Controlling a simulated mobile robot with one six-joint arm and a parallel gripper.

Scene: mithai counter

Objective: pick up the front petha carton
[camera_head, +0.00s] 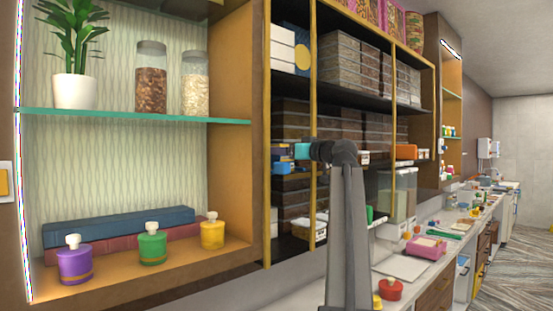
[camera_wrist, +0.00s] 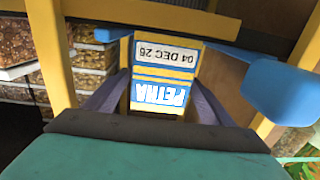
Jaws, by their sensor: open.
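The petha carton (camera_wrist: 162,72) shows in the wrist view as a yellow, white and blue box with an upside-down "PETHA" label and a date label, "04 DEC 26". My gripper (camera_wrist: 158,80) is open, with one dark finger on each side of the carton's labelled face. I cannot tell whether either finger touches it. In the head view my arm stands before the dark shelves, and I cannot make out the carton or the fingers clearly there.
Yellow shelf posts (camera_wrist: 50,50) stand close on the left in the wrist view. A rounded blue object (camera_wrist: 285,90) is near on the right. Stacked packs (camera_head: 345,62) fill the shelves. A counter (camera_head: 440,215) with many items runs along the right.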

